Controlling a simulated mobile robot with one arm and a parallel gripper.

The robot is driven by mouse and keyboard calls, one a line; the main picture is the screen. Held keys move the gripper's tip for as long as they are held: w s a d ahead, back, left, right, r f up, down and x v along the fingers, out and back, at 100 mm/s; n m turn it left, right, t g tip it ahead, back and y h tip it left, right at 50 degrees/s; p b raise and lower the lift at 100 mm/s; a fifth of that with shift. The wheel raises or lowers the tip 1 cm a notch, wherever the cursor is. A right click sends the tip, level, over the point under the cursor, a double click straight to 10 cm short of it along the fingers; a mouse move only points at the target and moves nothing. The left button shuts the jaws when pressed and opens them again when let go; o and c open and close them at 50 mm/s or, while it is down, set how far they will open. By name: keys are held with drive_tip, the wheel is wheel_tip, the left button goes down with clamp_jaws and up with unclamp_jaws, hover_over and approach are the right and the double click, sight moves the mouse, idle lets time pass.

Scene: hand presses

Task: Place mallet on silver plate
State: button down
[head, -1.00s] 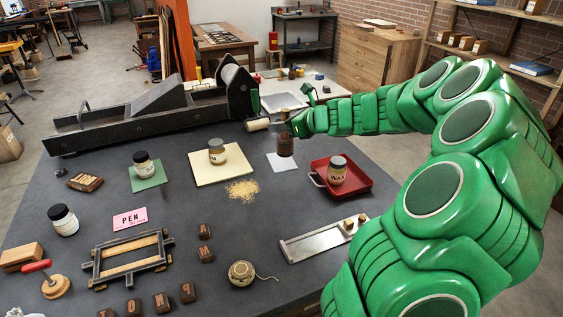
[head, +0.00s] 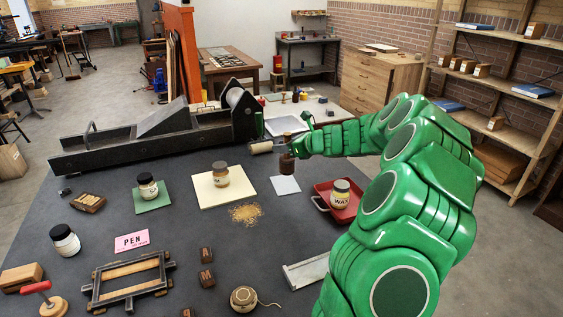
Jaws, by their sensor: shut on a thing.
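A dark brown, round wooden piece, apparently the mallet (head: 287,164), hangs upright below my gripper (head: 294,147), broad end down. My gripper is shut on it, near the back right of the dark table. My fingers are small and partly hidden by the green hand. A pale grey-white square sheet (head: 285,186) lies flat and empty just in front of and below the mallet, with a small gap in the picture between them. A long silver metal plate (head: 304,273) lies nearer the front right, partly hidden behind my arm. I cannot tell which of these is the silver plate.
A red tray (head: 344,215) with a wax jar (head: 340,193) stands right of the sheet. A cream cylinder (head: 261,147) is close left of the mallet. A black press (head: 155,138) spans the back left. A jar stands on a cream board (head: 238,189). Crumbs lie in front.

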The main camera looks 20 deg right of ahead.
drive_tip(key=shift+w+d+f, duration=0.2)
drive_tip(key=shift+w+f, duration=0.55)
drive_tip(key=shift+f, duration=0.65)
drive_tip(key=shift+w+d+f, duration=0.25)
drive_tip(key=shift+w+f, duration=0.45)
drive_tip(key=shift+f, duration=0.7)
drive_tip(key=shift+w+d+f, duration=0.2)
drive_tip(key=shift+w+f, duration=0.55)
drive_tip(key=shift+f, duration=0.65)
drive_tip(key=shift+f, duration=0.1)
drive_tip(key=c, duration=0.8)
unclamp_jaws()
drive_tip(key=v, duration=1.2)
drive_tip(key=shift+a, duration=0.1)
